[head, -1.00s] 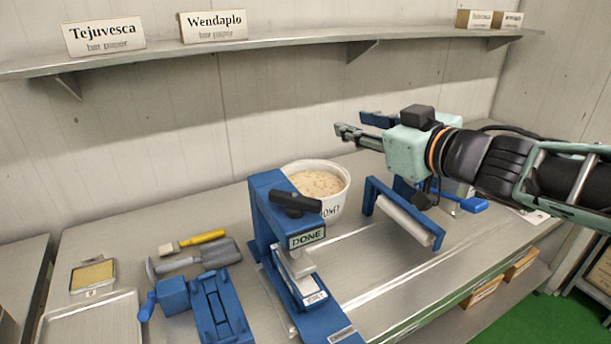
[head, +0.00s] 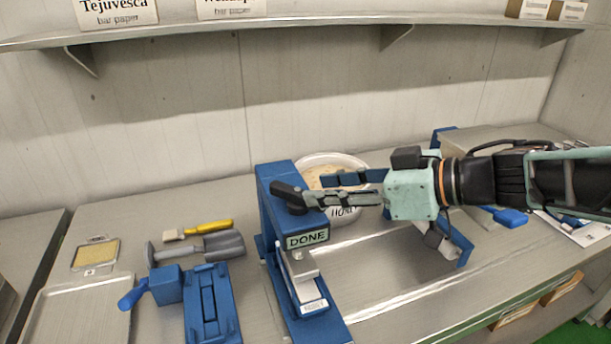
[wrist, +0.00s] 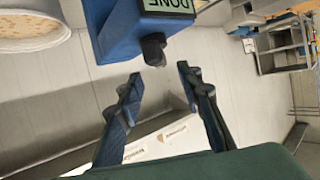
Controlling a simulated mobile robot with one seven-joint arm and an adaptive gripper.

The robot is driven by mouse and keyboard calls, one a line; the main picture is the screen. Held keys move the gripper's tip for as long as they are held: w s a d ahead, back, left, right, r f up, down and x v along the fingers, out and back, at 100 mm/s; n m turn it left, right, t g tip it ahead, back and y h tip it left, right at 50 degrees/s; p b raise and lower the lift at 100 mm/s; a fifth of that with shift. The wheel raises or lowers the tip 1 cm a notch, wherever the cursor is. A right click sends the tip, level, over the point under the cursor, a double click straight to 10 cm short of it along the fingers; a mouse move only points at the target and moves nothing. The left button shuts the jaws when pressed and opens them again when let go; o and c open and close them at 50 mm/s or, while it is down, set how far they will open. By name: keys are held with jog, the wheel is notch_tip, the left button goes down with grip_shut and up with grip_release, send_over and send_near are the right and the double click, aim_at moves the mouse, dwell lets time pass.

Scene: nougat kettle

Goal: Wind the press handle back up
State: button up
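The blue press (head: 268,215) stands on the bench with a "DONE" sign (head: 307,239) on its front. Its black handle (head: 284,192) lies on top. In the wrist view the press (wrist: 118,42) is upside down, with the dark handle end (wrist: 153,48) just ahead of my fingertips. My gripper (head: 316,189) is at the right of the handle, pointing left. In the wrist view my gripper (wrist: 160,74) is open, with nothing between its fingers. The handle's end appears close to the fingertips; contact cannot be told in the head view.
A white tub (head: 345,212) stands behind the press, partly hidden by my gripper. A blue roller frame (head: 455,245) is at the right, under my arm. A blue cranked tool (head: 210,305), scraper (head: 222,245) and yellow brush (head: 208,228) lie left. A shelf (head: 330,22) runs above.

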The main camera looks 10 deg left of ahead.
aim_at(299, 190)
jog(key=b+x, duration=0.1)
jog(key=x, duration=0.6)
jog(key=shift+w+a, duration=0.1)
jog(key=shift+w, duration=0.05)
grip_shut()
